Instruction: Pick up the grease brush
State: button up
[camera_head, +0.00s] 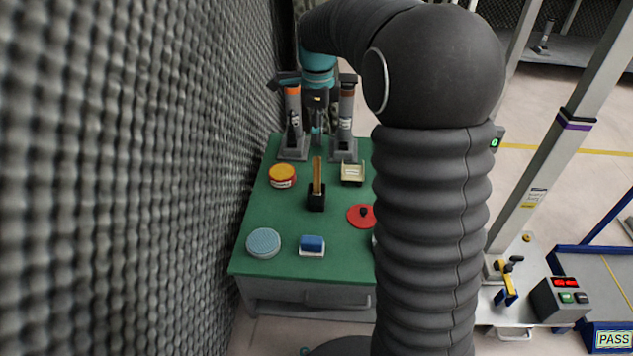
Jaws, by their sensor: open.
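The likely grease brush (317,175) is a flat tan wooden handle standing upright in a small black block (316,200) near the middle of the green table (345,270). Its lower end is hidden in the block. My gripper (317,128) hangs beneath the teal wrist at the back of the table, beyond the brush in the picture. It is open and apart from the brush. Its fingers are small and dark here, so their exact height above the table cannot be told.
A yellow-lidded tin (282,176), beige box (352,172), red disc (359,216), blue-white block (312,244) and round grey-blue pad (264,242) surround the brush. Foam wall (120,180) rises left.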

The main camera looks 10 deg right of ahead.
jog(key=b, duration=0.2)
send_over(317, 193)
jog(key=f, duration=1.3)
jog(key=shift+w+f, duration=0.2)
jog(key=shift+w, duration=0.2)
jog(key=shift+c, duration=0.3)
grip_shut()
